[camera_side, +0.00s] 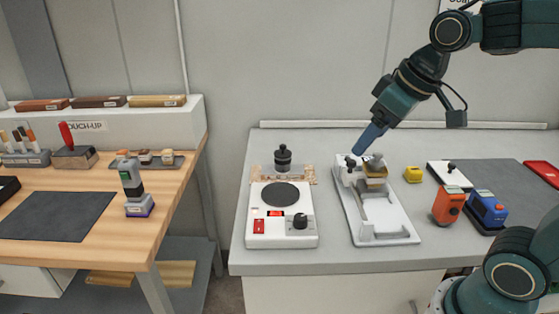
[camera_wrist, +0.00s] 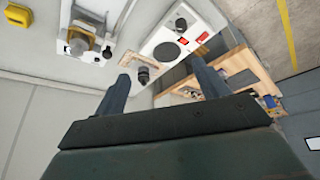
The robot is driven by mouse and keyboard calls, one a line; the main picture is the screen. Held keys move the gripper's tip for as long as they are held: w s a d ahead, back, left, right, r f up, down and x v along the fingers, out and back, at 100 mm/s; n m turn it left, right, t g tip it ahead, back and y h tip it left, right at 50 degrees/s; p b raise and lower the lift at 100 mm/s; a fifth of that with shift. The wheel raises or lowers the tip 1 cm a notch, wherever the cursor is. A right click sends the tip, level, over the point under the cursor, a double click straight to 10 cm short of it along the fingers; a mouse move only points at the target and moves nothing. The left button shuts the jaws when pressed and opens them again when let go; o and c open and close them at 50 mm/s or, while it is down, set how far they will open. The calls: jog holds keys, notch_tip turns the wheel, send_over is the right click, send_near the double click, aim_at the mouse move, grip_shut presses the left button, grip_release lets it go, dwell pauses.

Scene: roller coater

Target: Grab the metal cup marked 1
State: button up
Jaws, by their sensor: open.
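No number 1 can be read on anything, so I cannot tell for sure which thing is the metal cup marked 1. A small grey metallic piece (camera_side: 375,160) sits on a brass-coloured block at the back of the white coater (camera_side: 384,227); a similar round grey piece (camera_wrist: 78,46) shows in the wrist view. My gripper (camera_side: 362,146) is above and close to the coater's back end, tilted down to the left. In the wrist view my gripper (camera_wrist: 163,82) has its two fingers wide apart with nothing between them.
A white hot plate (camera_side: 265,228) stands left of the coater, with a dark knobbed piece (camera_side: 283,158) behind it. A yellow block (camera_side: 413,174), an orange device (camera_side: 448,205) and a blue device (camera_side: 487,208) are to the right. A wooden bench (camera_side: 90,245) is further left.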

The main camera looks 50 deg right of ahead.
jog(key=w+d+f+n, duration=0.15)
jog(key=w+d, duration=0.25)
jog(key=w, duration=1.1)
jog(key=g+y, duration=0.1)
send_near(285, 154)
jog(key=r, duration=0.1)
jog(key=shift+s+d+r+n, duration=0.15)
jog(key=shift+d+n, duration=0.05)
jog(key=shift+n, duration=0.25)
jog(key=shift+x, duration=4.25)
jog(key=shift+a, duration=0.1)
jog(key=shift+x, duration=2.6)
